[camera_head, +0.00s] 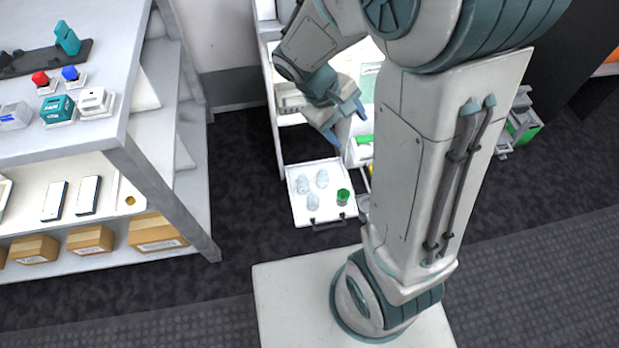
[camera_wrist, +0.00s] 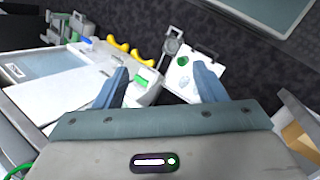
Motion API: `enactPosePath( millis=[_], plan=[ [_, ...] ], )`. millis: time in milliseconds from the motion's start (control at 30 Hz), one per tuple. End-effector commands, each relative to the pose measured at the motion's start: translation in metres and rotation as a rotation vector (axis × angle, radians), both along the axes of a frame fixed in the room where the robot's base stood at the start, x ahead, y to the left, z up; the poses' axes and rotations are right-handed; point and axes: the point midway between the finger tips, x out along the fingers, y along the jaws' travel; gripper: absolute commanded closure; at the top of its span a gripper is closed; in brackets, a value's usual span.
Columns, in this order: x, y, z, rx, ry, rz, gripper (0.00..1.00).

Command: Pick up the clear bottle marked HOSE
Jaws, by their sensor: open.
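Three clear bottles stand on a white tray (camera_head: 302,217): a left one (camera_head: 303,184), an upper one (camera_head: 322,178) and a lower one (camera_head: 326,201). No marking is readable, so I cannot tell which is HOSE. In the wrist view, a faint clear shape (camera_wrist: 185,82) shows on the tray (camera_wrist: 206,54) near my right finger, partly hidden. My gripper (camera_head: 350,130) is open and empty, above and beyond the tray in the head view. Its two fingers also show spread in the wrist view (camera_wrist: 160,68).
A green-topped container (camera_head: 343,196) shares the tray, at its right. The tray has a dark handle (camera_head: 327,219) at its front. A shelf unit (camera_head: 135,165) with boxes stands left. Dark floor (camera_head: 240,190) is free between shelf and tray.

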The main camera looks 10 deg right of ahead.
Motion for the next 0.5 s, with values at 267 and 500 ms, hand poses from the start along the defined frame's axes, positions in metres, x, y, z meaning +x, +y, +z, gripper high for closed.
enactPosePath(
  millis=[267, 500],
  plan=[
    [0.051, 0.006, -0.121, -0.253, 0.169, 0.278, 0.36],
    [0.088, 0.022, -0.228, -0.460, 0.279, 0.549, 0.36]
  ],
)
